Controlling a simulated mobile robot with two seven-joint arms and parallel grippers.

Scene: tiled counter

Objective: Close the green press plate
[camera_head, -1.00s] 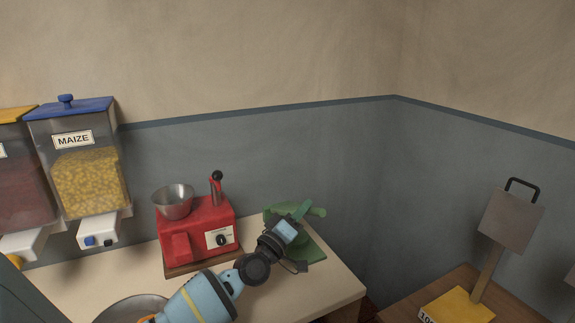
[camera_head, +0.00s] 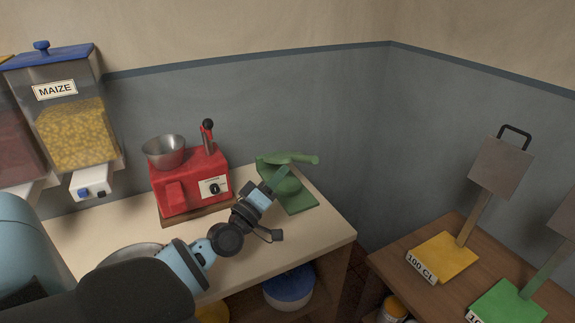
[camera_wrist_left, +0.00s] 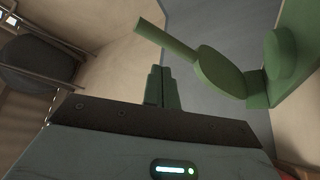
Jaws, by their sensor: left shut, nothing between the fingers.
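The green press (camera_head: 300,203) stands at the right end of the pale counter. Its handle (camera_head: 300,159) sticks out to the right at the top. In the left wrist view the round press plate (camera_wrist_left: 220,72) with its bar-shaped handle is tilted up, apart from the round pad (camera_wrist_left: 282,56) on the press base. My left gripper (camera_head: 281,175) is just in front of the press, overlapping it in the head view. Its greenish fingers (camera_wrist_left: 162,88) are together and empty, and a gap shows between them and the plate. My right gripper is not in view.
A red machine (camera_head: 190,190) with a metal bowl (camera_head: 164,151) stands left of the press. The maize dispenser (camera_head: 75,135) is farther left. A separate wooden table (camera_head: 400,262) at the right holds a yellow block (camera_head: 445,258) and a green one (camera_head: 508,303).

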